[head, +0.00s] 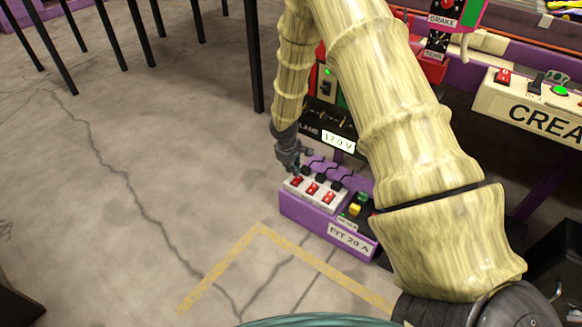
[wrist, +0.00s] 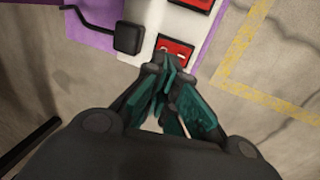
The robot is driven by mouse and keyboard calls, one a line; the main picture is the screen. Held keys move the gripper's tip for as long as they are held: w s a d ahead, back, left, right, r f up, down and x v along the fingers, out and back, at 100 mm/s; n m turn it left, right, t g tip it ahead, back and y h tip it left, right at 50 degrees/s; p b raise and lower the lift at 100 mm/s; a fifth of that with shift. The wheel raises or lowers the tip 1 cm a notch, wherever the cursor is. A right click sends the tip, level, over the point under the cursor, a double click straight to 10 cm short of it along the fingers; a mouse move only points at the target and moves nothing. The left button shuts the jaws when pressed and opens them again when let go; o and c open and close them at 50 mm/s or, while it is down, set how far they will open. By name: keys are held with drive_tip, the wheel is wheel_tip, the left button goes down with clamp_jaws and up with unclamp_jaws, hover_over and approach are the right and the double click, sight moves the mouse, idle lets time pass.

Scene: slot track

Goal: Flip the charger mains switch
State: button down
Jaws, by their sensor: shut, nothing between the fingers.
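A white power strip (head: 331,200) with several red rocker switches lies on a purple box labelled "PIT 20 A" (head: 300,208). Black plugs (head: 330,177) sit behind the switches. My gripper (head: 296,172) points down at the left end of the strip, its fingers closed together and empty. In the wrist view the fingertips (wrist: 165,70) are right by a red rocker (wrist: 175,48); whether they touch it I cannot tell. They hide its near edge. A charger-like unit with a "12.0 V" display (head: 338,138) stands behind; my arm hides part of it. No label tells which switch is the charger's.
A yellow-and-green switch (head: 357,205) sits right of the strip. A black plug (wrist: 128,38) with a cable stands beside the rocker in the wrist view. A "CREA" panel (head: 532,112) is at the right. The cracked floor (head: 150,130) at left is open, apart from black legs (head: 45,45).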

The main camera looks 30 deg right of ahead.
drive_tip(key=shift+b+x, duration=0.35)
drive_tip(key=shift+x, duration=0.55)
drive_tip(key=shift+d+y+p, duration=0.15)
drive_tip(key=shift+y+p, duration=0.35)
drive_tip(key=shift+p, duration=1.45)
drive_tip(key=shift+f, duration=0.35)
drive_tip(key=shift+a, duration=0.25)
drive_tip(key=shift+s+a, duration=0.25)
drive_tip(key=shift+a, duration=0.35)
drive_tip(key=shift+r+p, duration=0.1)
drive_tip(key=shift+p, duration=0.2)
